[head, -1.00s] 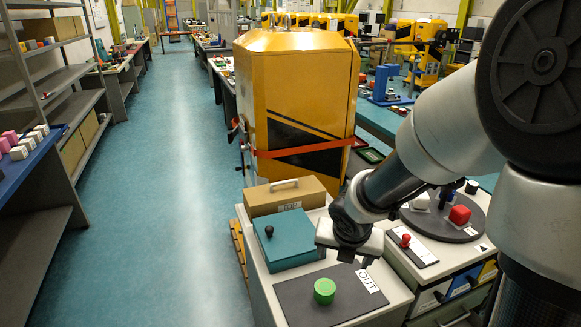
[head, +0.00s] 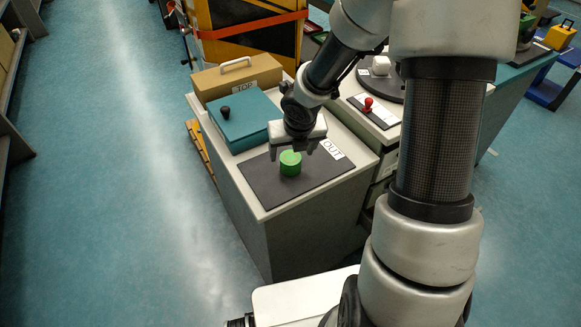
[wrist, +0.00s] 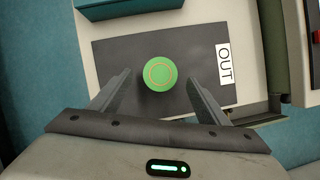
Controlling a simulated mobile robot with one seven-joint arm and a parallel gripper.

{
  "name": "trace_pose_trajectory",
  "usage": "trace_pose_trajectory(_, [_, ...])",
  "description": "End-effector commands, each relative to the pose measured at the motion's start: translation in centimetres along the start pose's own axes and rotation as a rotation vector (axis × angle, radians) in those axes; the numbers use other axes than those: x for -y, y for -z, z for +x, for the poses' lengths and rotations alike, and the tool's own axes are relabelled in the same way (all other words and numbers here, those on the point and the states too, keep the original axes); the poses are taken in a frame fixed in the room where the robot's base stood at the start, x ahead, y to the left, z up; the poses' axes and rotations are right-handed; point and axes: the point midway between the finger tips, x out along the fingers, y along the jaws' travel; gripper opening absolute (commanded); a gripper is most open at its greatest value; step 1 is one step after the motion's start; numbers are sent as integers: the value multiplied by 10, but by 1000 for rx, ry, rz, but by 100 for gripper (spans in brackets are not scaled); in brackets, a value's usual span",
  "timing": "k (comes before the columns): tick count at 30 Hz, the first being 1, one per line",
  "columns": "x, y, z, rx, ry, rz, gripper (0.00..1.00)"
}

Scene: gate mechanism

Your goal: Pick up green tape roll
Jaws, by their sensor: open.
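The green tape roll (head: 290,162) is a short green cylinder standing on the dark grey mat marked OUT (head: 262,188). In the wrist view the green tape roll (wrist: 160,74) shows from above, with a thin orange ring on its top. My gripper (head: 300,153) is above and just behind the roll in the head view. In the wrist view my gripper's two fingers (wrist: 157,90) are spread wide and empty, with the roll ahead of and between the line of their tips. I cannot tell the exact height of the fingertips over the mat.
A teal box with a black knob (head: 240,117) stands left of my gripper. Behind it is a tan case (head: 236,78) marked TOP. A red knob (head: 368,103) on a small plate and a round dark turntable (head: 385,88) are to the right.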

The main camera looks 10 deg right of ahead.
Motion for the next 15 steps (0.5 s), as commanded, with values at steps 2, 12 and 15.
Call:
trace_pose_trajectory(2, [0, 0, 5, 0, 0, 0, 70])
trace_pose_trajectory(12, [0, 2, 51, 0, -1, -1, 70])
trace_pose_trajectory(15, [0, 0, 53, 1, 0, -1, 70])
